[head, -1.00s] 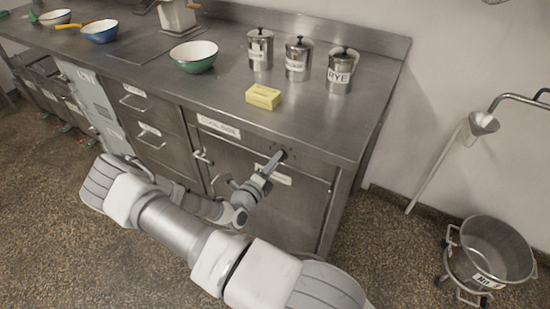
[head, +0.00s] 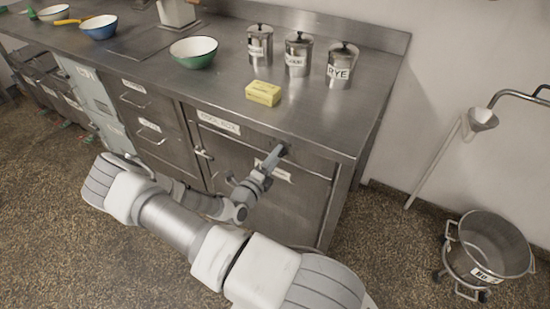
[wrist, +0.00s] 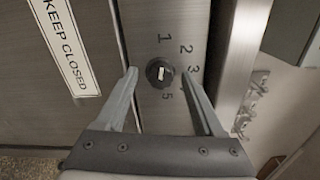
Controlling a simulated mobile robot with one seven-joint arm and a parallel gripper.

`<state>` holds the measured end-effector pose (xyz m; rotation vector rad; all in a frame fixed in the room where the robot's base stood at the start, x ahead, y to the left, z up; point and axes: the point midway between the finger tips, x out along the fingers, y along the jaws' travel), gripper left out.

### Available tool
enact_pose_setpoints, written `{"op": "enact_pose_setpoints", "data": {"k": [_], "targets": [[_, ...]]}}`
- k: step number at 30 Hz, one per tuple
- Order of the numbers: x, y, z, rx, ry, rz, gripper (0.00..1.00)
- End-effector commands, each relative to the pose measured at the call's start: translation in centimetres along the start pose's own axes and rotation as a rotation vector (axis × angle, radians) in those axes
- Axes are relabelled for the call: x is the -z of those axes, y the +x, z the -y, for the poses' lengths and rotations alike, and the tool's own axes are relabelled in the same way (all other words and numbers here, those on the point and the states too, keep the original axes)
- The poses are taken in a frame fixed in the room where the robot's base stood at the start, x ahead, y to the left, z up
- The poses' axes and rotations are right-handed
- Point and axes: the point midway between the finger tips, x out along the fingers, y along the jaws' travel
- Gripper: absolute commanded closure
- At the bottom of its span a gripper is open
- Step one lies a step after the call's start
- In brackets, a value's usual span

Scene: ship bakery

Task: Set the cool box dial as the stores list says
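The cool box dial (wrist: 159,73) is a round black knob with a pale mark, in the middle of the wrist view. Numbers including 1, 2, 3 and 5 stand around it on the metal panel; a finger partly covers some, and which number the mark points to I cannot tell. My gripper (wrist: 160,88) is open, one finger on each side of the dial and apart from it. In the head view my gripper (head: 281,151) is at the cool box front and hides the dial. The cool box (head: 265,192) is under the counter's right end. No stores list is readable.
A "KEEP CLOSED" label (wrist: 68,45) is left of the dial. On the counter (head: 235,100) above are a yellow block (head: 263,93), a green bowl (head: 194,52) and three lidded tins, one marked RYE (head: 340,66). A wheeled metal bin (head: 488,245) stands on the floor at right.

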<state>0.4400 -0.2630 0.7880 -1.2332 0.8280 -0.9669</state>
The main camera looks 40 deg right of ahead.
Motion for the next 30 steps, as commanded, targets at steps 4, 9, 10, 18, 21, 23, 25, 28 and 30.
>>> {"op": "enact_pose_setpoints", "data": {"k": [4, 9, 10, 18, 21, 23, 25, 28, 30], "targets": [[-0.1, 0.0, 0.1, 0.001, 0.001, 0.001, 0.3], [-0.1, -0.8, 0.1, 0.0, 0.002, 0.002, 0.3], [-0.1, -1.2, 0.1, 0.0, 0.001, 0.003, 0.3], [-0.2, -7.2, 0.1, -0.001, 0.002, 0.005, 0.3], [-0.2, -9.7, 0.0, -0.002, 0.001, 0.006, 0.3], [-0.2, -11.1, 0.0, -0.002, 0.002, 0.005, 0.3], [-0.1, -12.7, 0.1, -0.001, 0.002, 0.004, 0.3], [-0.1, -14.6, 0.0, -0.001, 0.001, 0.004, 0.3], [-0.1, -15.7, 0.0, -0.001, 0.002, 0.004, 0.3]]}}
